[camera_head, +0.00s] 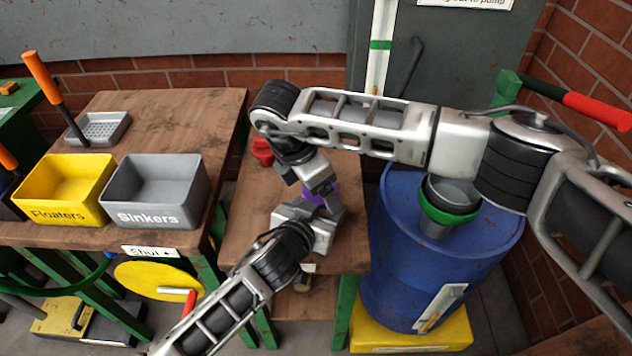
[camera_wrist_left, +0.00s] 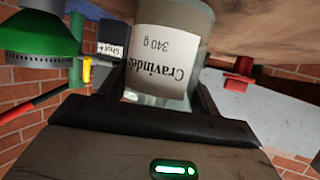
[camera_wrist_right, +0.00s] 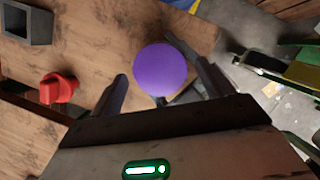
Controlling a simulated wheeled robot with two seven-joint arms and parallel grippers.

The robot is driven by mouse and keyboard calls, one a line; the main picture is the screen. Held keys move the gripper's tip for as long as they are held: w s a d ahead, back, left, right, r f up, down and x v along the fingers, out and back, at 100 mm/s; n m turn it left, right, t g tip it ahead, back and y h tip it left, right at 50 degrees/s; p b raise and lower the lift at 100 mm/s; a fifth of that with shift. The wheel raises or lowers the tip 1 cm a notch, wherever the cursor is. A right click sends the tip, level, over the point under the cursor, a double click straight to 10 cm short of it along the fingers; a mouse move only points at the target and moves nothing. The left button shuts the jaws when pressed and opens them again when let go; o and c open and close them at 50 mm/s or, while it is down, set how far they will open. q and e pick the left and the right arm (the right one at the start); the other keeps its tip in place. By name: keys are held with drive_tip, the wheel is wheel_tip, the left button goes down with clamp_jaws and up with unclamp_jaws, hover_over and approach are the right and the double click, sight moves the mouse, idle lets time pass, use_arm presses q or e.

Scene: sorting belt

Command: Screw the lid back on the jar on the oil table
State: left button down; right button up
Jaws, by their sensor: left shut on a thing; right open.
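The jar (camera_wrist_left: 170,50) shows in the left wrist view as glass with a white label reading "340 g", upside down in the picture. My left gripper (camera_head: 318,215) is shut on the jar's side, at the wooden oil table (camera_head: 245,230). The purple lid (camera_wrist_right: 160,70) is a round disc seen from above in the right wrist view; a bit of purple also shows in the head view (camera_head: 318,193). My right gripper (camera_wrist_right: 148,62) is open, its fingers on either side of the lid without visible contact. The lid's seating on the jar is hidden.
A red object (camera_wrist_right: 58,88) stands on the oil table behind the jar. The blue drum (camera_head: 400,250) with a green-rimmed funnel (camera_head: 440,212) is at the right. Yellow (camera_head: 65,188) and grey (camera_head: 155,190) bins stand on the left table. My right arm crosses above the drum.

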drive_tip(key=shift+r, duration=2.2)
drive_tip(key=shift+o, duration=0.2)
